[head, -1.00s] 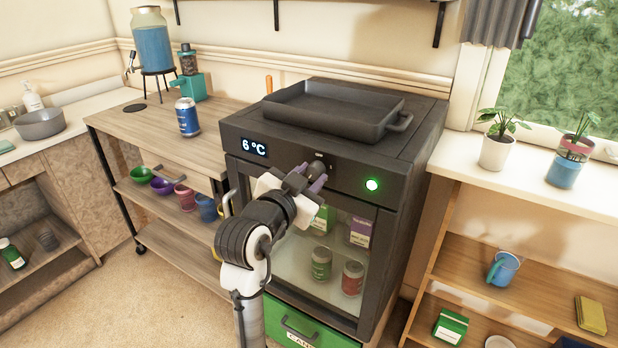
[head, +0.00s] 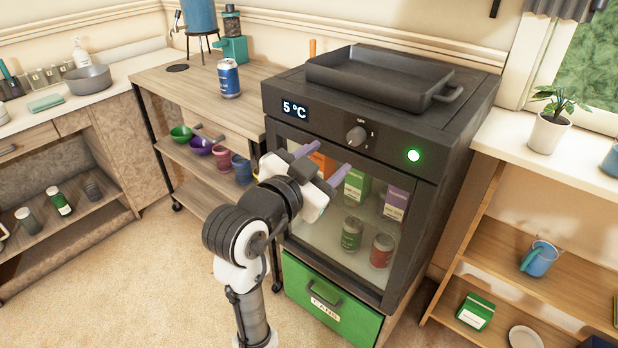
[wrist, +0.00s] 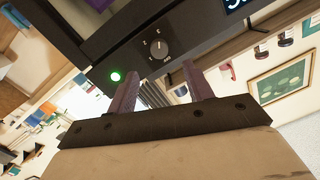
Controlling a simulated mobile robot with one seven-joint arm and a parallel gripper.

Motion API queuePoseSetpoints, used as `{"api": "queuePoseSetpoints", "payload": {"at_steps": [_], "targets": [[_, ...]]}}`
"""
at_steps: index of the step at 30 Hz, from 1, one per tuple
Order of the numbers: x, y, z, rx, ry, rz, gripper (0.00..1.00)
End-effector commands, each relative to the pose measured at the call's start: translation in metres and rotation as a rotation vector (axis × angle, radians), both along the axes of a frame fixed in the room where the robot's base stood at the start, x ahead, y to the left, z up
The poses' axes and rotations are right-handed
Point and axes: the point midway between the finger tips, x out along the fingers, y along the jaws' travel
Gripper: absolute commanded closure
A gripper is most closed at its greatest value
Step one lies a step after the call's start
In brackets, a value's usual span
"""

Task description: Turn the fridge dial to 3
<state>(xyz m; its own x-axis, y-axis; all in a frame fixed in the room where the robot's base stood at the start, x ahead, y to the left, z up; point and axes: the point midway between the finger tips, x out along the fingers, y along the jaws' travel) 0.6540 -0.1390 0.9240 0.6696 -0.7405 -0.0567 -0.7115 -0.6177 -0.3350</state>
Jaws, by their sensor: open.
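The dark round fridge dial (head: 356,136) is on the black front panel, between the temperature display and a green light. It also shows in the wrist view (wrist: 159,49), just beyond the fingertips. The pointer's exact number is too small to read. The display (head: 294,109) on the fridge (head: 445,135) reads 5 °C. My gripper (head: 322,160) is open and empty, with its two purple fingers apart. It is in front of the fridge, lower and left of the dial in the head view, and appears clear of it.
A black tray (head: 380,77) sits on top of the fridge. Cans and cartons stand behind its glass door, above a green drawer (head: 330,305). A wooden shelf unit (head: 180,80) is on the left, and a white-topped shelf (head: 545,160) on the right. Floor shows at the lower left.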

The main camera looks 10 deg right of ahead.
Motion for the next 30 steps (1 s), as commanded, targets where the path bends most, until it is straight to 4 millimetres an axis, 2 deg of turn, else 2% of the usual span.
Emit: {"api": "queuePoseSetpoints", "payload": {"at_steps": [1,18,24,30], "targets": [[0.0,0.0,-0.008,0.002,-0.008,-0.004,0.49],[-0.018,0.018,-0.004,0.001,-0.004,0.0,0.49],[-0.032,0.035,0.001,0.001,-0.001,0.0,0.49],[-0.035,0.037,0.002,0.002,-0.001,-0.001,0.49]]}}
